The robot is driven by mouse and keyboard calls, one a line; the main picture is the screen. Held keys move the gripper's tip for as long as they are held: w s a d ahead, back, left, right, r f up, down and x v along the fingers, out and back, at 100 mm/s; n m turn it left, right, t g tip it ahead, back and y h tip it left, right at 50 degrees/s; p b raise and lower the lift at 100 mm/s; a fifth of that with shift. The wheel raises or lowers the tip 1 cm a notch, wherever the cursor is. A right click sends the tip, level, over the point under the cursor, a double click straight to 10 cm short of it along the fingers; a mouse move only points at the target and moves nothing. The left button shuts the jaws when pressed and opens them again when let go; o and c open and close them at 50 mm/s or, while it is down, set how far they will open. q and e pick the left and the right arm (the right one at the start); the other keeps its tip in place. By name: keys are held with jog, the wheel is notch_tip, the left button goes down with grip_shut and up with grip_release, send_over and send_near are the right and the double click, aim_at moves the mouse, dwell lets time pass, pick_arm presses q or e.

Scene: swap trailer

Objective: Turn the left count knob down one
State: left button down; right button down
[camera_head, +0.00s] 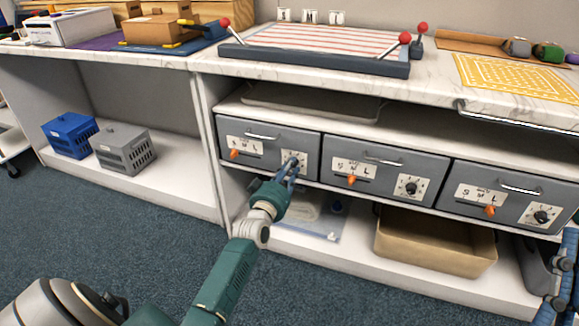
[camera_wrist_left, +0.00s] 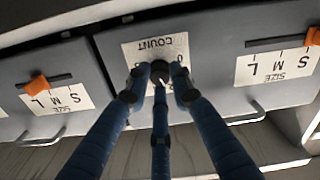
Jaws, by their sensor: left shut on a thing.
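The left drawer (camera_head: 265,145) is grey, with a white count label around its dark round count knob. My left gripper (camera_head: 291,166) reaches up to this knob and hides most of it in the head view. In the left wrist view, which is upside down, the left count knob (camera_wrist_left: 160,70) sits between the blue fingertips on the COUNT label (camera_wrist_left: 150,48). My left gripper (camera_wrist_left: 157,84) is shut on the knob. Its pointer and setting cannot be read. Blue finger parts of my right gripper (camera_head: 563,280) show at the right edge, partly cut off.
The middle drawer (camera_head: 375,168) and right drawer (camera_head: 510,195) have similar knobs and orange size sliders. The left drawer's orange slider (camera_head: 234,154) is beside my gripper. A cardboard box (camera_head: 435,243) stands on the shelf below. A marble counter (camera_head: 215,62) overhangs the drawers.

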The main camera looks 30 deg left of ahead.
jog(key=shift+w+a+f+h, duration=0.1)
jog(key=shift+w+f+h, duration=0.2)
jog(key=shift+w+f, duration=0.25)
pick_arm(q)
jog(key=c, duration=1.5)
grip_release()
pick_arm(e)
jog(key=shift+g, duration=0.3)
pick_arm(q)
jog(key=v, duration=1.2)
